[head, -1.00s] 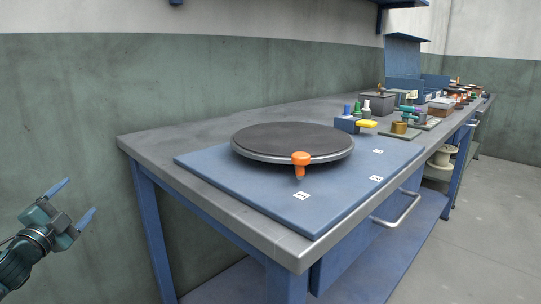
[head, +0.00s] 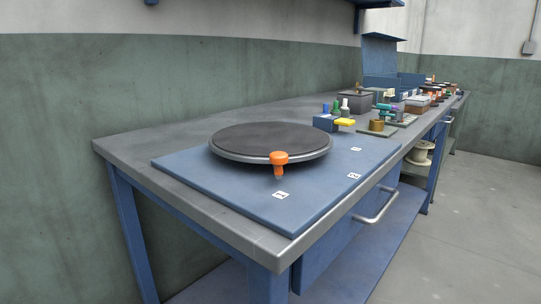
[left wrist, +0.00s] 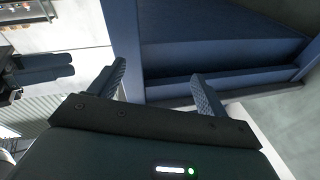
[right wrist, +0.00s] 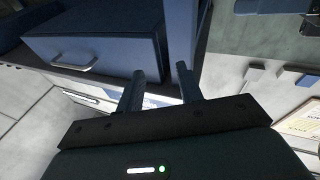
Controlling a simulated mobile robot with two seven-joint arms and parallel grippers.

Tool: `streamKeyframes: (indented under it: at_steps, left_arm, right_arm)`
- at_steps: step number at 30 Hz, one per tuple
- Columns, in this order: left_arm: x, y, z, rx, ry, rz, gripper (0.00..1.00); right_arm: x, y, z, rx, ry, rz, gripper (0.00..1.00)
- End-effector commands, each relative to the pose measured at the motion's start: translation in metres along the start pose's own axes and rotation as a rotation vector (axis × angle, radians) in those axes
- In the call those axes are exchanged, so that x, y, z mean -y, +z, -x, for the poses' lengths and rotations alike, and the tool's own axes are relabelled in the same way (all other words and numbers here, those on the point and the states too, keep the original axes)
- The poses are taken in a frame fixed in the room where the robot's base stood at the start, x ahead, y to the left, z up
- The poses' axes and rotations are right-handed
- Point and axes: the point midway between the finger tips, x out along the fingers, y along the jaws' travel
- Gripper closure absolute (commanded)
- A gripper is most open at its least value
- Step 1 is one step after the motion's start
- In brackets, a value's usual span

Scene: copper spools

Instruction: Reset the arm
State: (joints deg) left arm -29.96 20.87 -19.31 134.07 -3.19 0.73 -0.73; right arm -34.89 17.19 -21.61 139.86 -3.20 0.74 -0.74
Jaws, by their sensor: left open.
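My left gripper (left wrist: 162,82) shows in the left wrist view with its two fingers apart and nothing between them. My right gripper (right wrist: 158,88) shows in the right wrist view, its fingers also apart, with a smaller gap and no object held. Neither gripper is in the head view. The workbench (head: 150,145) in the head view carries a dark round turntable (head: 270,140) on a blue mat (head: 190,170). An orange-handled tool (head: 278,160) stands at the turntable's front edge. A copper-coloured spool (head: 377,125) sits farther back on the bench.
A blue block (head: 325,123) with coloured pegs and a yellow piece (head: 345,122) stand behind the turntable. A drawer handle (head: 375,207) juts from the bench front. A cream spool (head: 420,153) lies below the bench top. The floor (head: 470,220) at right is clear.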

Motion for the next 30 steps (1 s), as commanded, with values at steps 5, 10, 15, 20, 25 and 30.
streamKeyframes:
  at_steps: [5, 10, 15, 20, 25, 30]
  left_arm:
    - [-0.014, -0.051, 0.009, -0.022, -0.029, 0.118, 0.23]
    - [-0.006, -0.059, 0.004, 0.051, -0.037, 0.125, 0.23]
    - [0.003, -0.072, -0.001, 0.139, -0.051, 0.137, 0.23]
    - [0.013, -0.089, -0.003, 0.255, -0.066, 0.154, 0.23]
    - [0.024, -0.105, 0.000, 0.391, -0.085, 0.180, 0.23]
    - [0.033, -0.123, 0.007, 0.525, -0.103, 0.209, 0.23]
  right_arm:
    - [-0.003, -0.013, -0.004, 0.025, 0.005, -0.003, 0.64]
    - [-0.009, -0.022, -0.009, 0.097, 0.020, -0.011, 0.64]
    - [-0.016, -0.036, -0.014, 0.184, 0.038, -0.023, 0.64]
    - [-0.025, -0.054, -0.018, 0.298, 0.061, -0.040, 0.64]
    - [-0.034, -0.072, -0.015, 0.433, 0.088, -0.066, 0.64]
    - [-0.041, -0.090, -0.009, 0.565, 0.114, -0.093, 0.64]
